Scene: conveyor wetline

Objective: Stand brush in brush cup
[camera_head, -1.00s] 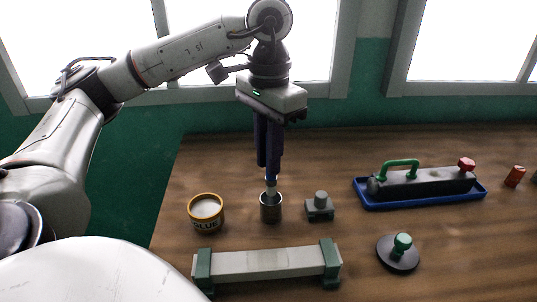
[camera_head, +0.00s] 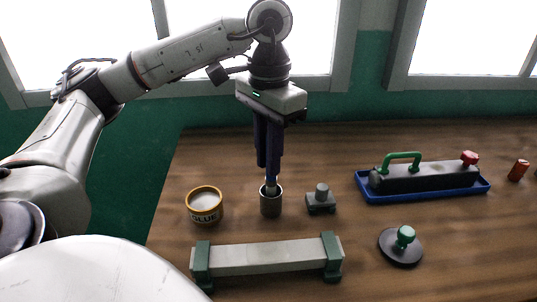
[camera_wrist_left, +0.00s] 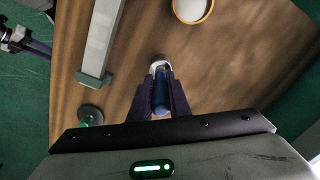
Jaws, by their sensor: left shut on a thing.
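The brush cup (camera_head: 270,206) is a small grey metal cylinder standing upright on the table. My left gripper (camera_head: 269,181) is shut on the brush (camera_head: 271,188) and points straight down over the cup. The brush is upright, and its lower end is inside the cup mouth. Whether it touches the bottom is hidden. In the left wrist view the brush's blue handle (camera_wrist_left: 161,95) lies between the fingers, with the cup rim (camera_wrist_left: 157,64) just beyond. My right gripper (camera_wrist_left: 33,46) shows small at the left edge of that view; its jaws are unclear.
A glue tub (camera_head: 205,218) stands left of the cup, and a small grey block with a knob (camera_head: 321,205) right of it. A long bar with green ends (camera_head: 265,258) lies in front. A round green-knobbed disc (camera_head: 400,257) and a blue tray (camera_head: 468,192) are farther right.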

